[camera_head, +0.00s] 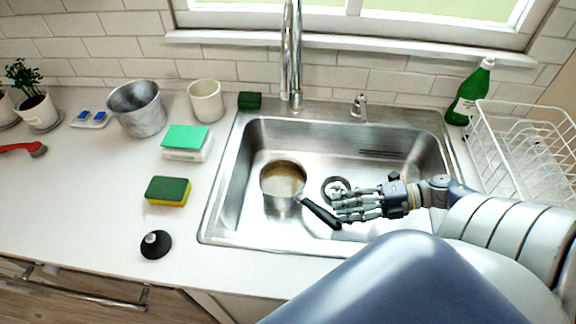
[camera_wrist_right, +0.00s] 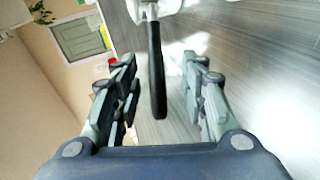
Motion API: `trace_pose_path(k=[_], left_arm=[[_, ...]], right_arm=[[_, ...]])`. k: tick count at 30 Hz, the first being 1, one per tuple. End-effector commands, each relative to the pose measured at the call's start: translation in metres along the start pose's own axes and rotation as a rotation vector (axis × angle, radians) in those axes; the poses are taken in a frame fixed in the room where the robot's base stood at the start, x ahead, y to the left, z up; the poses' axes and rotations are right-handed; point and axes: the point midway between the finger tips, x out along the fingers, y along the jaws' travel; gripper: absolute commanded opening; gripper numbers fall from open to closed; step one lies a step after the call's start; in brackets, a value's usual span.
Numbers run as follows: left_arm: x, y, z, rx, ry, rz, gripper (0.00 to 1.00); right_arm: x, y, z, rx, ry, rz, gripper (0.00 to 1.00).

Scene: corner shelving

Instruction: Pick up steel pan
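The steel pan (camera_head: 283,180) sits in the left part of the sink, with brownish contents inside. Its black handle (camera_head: 321,213) points to the lower right. My right gripper (camera_head: 338,207) reaches in from the right, with its fingertips close to the handle. In the right wrist view the black handle (camera_wrist_right: 157,75) lies between the two spread fingers of my right gripper (camera_wrist_right: 160,66), with gaps on both sides. Part of the pan's metal body (camera_wrist_right: 155,9) shows at the top edge there. The right gripper is open and holds nothing. My left gripper is not in view.
The steel sink (camera_head: 228,208) has a drain (camera_head: 337,189) near the fingers and a tall faucet (camera_head: 291,60) behind. A white dish rack (camera_head: 520,150) and a green bottle (camera_head: 469,94) stand right. A sponge (camera_head: 168,190) and a black stopper (camera_head: 155,245) lie on the left counter.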

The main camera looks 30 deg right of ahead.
Motion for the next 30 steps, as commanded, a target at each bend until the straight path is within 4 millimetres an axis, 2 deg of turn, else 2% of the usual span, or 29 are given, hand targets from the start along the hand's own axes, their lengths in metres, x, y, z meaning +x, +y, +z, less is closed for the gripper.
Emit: trace_pose_path(k=[6,10,14,18,22,27,30], left_arm=[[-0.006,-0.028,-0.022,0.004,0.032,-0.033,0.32],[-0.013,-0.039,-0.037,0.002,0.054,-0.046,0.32],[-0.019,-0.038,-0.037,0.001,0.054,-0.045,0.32],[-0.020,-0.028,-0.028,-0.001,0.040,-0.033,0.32],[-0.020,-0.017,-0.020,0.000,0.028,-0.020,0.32],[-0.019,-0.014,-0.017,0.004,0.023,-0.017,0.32],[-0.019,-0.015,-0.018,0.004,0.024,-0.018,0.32]], right_arm=[[0.020,0.004,0.001,-0.003,-0.001,0.002,0.40],[0.034,0.007,0.002,-0.005,-0.002,0.003,0.40],[0.051,0.007,0.003,-0.004,-0.004,0.003,0.40],[0.065,0.005,0.003,-0.003,-0.003,0.001,0.40],[0.069,0.004,0.003,-0.003,-0.003,0.000,0.40],[0.069,0.004,0.003,-0.003,-0.003,0.000,0.40],[0.069,0.004,0.003,-0.003,-0.003,0.000,0.17]])
